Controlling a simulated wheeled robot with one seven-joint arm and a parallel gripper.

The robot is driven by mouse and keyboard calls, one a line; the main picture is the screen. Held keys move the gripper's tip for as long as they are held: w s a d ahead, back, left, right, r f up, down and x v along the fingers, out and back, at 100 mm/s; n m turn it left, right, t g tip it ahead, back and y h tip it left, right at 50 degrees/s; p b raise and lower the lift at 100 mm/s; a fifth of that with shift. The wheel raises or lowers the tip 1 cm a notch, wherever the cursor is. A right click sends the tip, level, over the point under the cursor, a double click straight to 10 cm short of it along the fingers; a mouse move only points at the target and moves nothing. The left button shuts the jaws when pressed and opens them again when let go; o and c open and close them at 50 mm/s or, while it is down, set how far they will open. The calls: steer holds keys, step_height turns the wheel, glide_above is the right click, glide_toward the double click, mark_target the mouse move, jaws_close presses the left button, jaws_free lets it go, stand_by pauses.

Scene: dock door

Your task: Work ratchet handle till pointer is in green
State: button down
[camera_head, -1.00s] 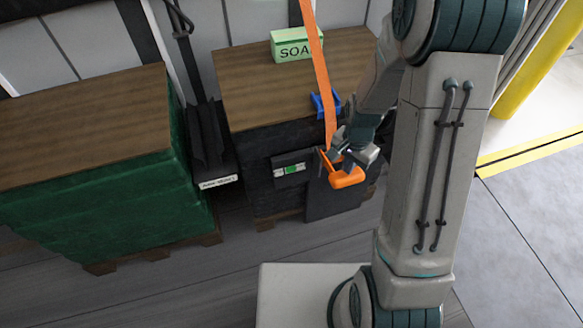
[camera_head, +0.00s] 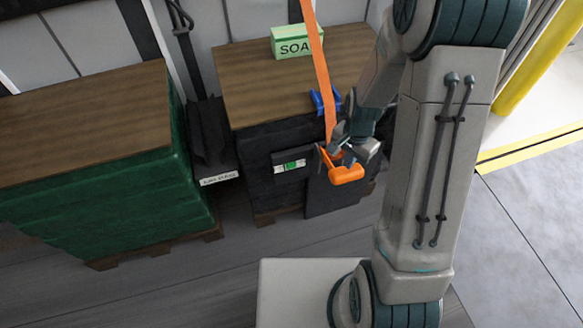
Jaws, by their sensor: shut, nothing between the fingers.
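The orange ratchet handle (camera_head: 346,174) sticks out from the front of the dark crate, at the lower end of the orange strap (camera_head: 321,75). My gripper (camera_head: 343,156) is at the handle, just above and behind it, with its fingers partly hidden; it is shut with nothing held. Whether it touches the handle I cannot tell. The gauge (camera_head: 289,166) is a small pale plate left of the handle with a green band in its middle. Its pointer is too small to make out.
The dark crate (camera_head: 262,190) has a wooden top bearing a green SOAP box (camera_head: 297,42) and a blue corner piece (camera_head: 324,102) under the strap. A green-wrapped pallet load (camera_head: 100,205) stands left. Open floor (camera_head: 515,250) lies right.

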mark_target(346, 171)
steer(key=shift+f+b, duration=2.25)
steer(key=shift+f, duration=0.7)
steer(key=shift+r, duration=0.1)
steer(key=shift+r+p, duration=2.45)
steer(key=shift+r, duration=0.55)
step_height(346, 171, up, 5)
steer(key=p, duration=0.4)
